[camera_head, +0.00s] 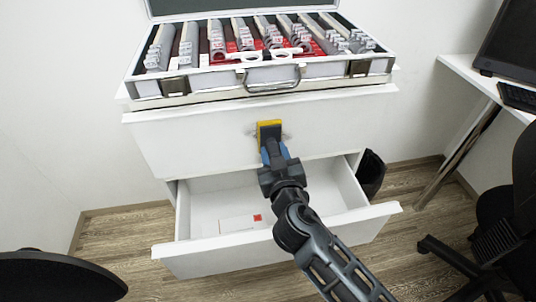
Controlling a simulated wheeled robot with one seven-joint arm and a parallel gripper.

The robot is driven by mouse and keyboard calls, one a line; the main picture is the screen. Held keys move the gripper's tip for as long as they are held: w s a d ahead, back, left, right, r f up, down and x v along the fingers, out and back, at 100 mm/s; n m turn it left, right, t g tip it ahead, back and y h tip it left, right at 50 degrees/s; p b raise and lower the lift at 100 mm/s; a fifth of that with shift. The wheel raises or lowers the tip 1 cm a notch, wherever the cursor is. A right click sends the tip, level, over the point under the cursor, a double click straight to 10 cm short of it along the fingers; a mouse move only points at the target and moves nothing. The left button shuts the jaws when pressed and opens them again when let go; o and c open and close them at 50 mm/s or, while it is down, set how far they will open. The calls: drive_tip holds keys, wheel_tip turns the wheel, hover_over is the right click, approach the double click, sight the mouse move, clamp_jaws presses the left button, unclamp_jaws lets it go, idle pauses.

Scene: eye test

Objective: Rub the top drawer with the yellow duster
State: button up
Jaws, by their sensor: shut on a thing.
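The white top drawer (205,139) is closed, its front facing me below the case. The yellow duster (269,124) has a dark pad and is against or very near the drawer front, at about its middle; contact cannot be told for certain. A greyish smudge shows on the drawer front around the duster. My gripper (272,150) is shut on the duster, with my arm reaching up from the lower right. The gripper's fingers partly hide the duster's lower part.
An open lens case (215,82) with several lens rows stands on the cabinet. The lower drawer (225,254) is pulled out under my arm, holding a small white box (238,223). A black bin (371,174), a desk (462,68) and an office chair (508,205) are at right.

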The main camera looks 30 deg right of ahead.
drive_tip(key=d, duration=0.3)
drive_tip(key=shift+s+b, duration=0.3)
drive_tip(key=shift+s, duration=0.1)
drive_tip(key=shift+w+a+f+b, duration=0.1)
drive_tip(key=shift+w+a+b, duration=0.1)
drive_tip(key=shift+a+b, duration=0.3)
drive_tip(key=shift+w+a+b, duration=0.2)
drive_tip(key=shift+a+b, duration=0.1)
drive_tip(key=shift+a, duration=0.25)
drive_tip(key=shift+w+a, duration=0.2)
drive_tip(key=shift+a, duration=0.3)
drive_tip(key=shift+w+a+b, duration=0.2)
drive_tip(key=shift+a+b, duration=0.45)
drive_tip(key=shift+a, duration=0.05)
drive_tip(key=shift+w+a+b, duration=0.2)
drive_tip(key=shift+a+b, duration=0.4)
drive_tip(key=shift+a, duration=0.1)
drive_tip(key=shift+c, duration=0.3)
drive_tip(key=shift+s+r, duration=0.1)
drive_tip(key=shift+r, duration=0.15)
